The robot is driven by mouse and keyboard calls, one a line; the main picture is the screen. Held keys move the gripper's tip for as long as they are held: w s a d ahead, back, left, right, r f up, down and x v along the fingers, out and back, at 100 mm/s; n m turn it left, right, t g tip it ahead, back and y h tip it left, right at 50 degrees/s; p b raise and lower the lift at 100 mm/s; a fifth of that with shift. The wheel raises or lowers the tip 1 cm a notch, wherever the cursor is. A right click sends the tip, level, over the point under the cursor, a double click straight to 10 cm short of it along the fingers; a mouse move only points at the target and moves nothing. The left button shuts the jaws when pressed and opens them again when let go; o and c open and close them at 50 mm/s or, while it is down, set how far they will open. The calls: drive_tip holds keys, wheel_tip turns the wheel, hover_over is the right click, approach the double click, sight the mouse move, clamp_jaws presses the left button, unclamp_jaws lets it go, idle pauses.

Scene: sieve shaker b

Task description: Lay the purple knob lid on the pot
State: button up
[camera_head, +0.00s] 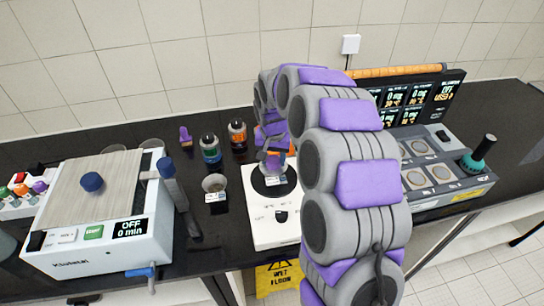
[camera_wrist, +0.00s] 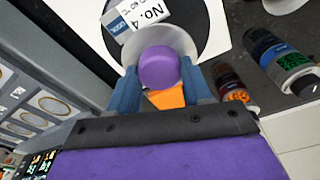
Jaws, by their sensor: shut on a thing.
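The purple knob lid shows in the wrist view as a round purple knob (camera_wrist: 158,68) between my blue fingers. A pale grey disc lies behind the knob and seems to be the lid's plate. My gripper (camera_wrist: 162,82) is shut on the knob. In the head view my gripper (camera_head: 272,142) is over the white hotplate, partly hidden by my arm. The pot (camera_head: 274,164) is a small greyish vessel on the hotplate's black disc, just below my gripper. A "No. 4" label (camera_wrist: 135,14) shows beside the disc in the wrist view. I cannot tell whether lid and pot touch.
The white hotplate (camera_head: 277,228) stands at the counter's front. Left of it are a small labelled bowl (camera_head: 215,184), a green-label bottle (camera_head: 210,148) and an orange-label bottle (camera_head: 238,135). A shaker machine (camera_head: 95,210) stands left. A panel device (camera_head: 430,175) is right.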

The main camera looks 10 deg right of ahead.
drive_tip(key=shift+a, duration=0.7)
drive_tip(key=shift+d+f, duration=0.15)
drive_tip(key=shift+d, duration=0.75)
drive_tip(key=shift+a+f, duration=0.1)
drive_tip(key=shift+a, duration=0.15)
drive_tip(key=shift+d, duration=0.1)
drive_tip(key=o, duration=1.1)
drive_tip(key=shift+d, duration=0.2)
drive_tip(key=shift+a, duration=0.15)
